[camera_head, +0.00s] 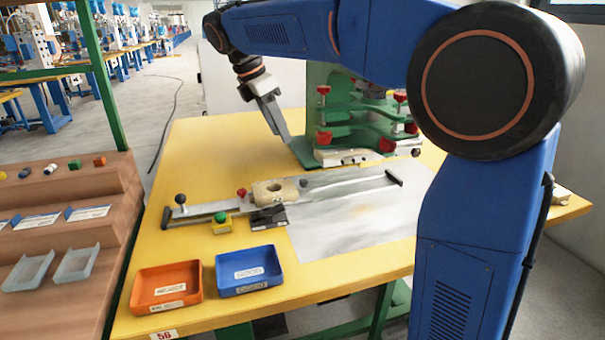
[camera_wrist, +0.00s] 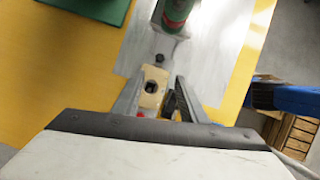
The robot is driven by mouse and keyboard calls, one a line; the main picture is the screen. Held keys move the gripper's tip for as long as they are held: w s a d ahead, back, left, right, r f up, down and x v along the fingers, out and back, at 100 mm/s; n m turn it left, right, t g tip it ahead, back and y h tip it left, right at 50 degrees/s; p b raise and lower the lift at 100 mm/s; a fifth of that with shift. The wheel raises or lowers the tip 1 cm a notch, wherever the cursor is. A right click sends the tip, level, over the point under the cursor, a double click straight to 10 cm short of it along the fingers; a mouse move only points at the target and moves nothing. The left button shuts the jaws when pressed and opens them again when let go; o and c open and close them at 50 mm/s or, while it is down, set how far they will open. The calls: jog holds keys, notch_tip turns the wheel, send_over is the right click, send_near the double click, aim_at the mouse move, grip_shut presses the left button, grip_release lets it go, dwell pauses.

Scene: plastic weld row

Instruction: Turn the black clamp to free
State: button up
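A tan block (camera_head: 275,191) with a dark hole sits in a long metal fixture (camera_head: 345,182) on the yellow table. A small black knob, likely the black clamp (camera_head: 304,184), stands at its right end; which way it is turned is too small to tell. A red knob (camera_head: 241,193) is at the block's left end. My gripper (camera_head: 285,140) hangs above and behind the block, clear of it. In the wrist view my gripper (camera_wrist: 161,82) is open and empty, with the block (camera_wrist: 153,88) showing between its fingers and the black clamp (camera_wrist: 159,58) beyond.
A green press (camera_head: 350,115) with red knobs stands behind the fixture. A black-knobbed lever (camera_head: 180,200), a green button (camera_head: 221,219) and a black handle (camera_head: 394,178) lie near it. Orange (camera_head: 166,288) and blue (camera_head: 249,271) trays are at the front. The grey plate (camera_head: 350,225) is clear.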

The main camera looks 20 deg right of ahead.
aim_at(304, 180)
jog(key=x, duration=1.6)
jog(key=shift+f, duration=0.2)
jog(key=shift+c, duration=0.4)
grip_shut()
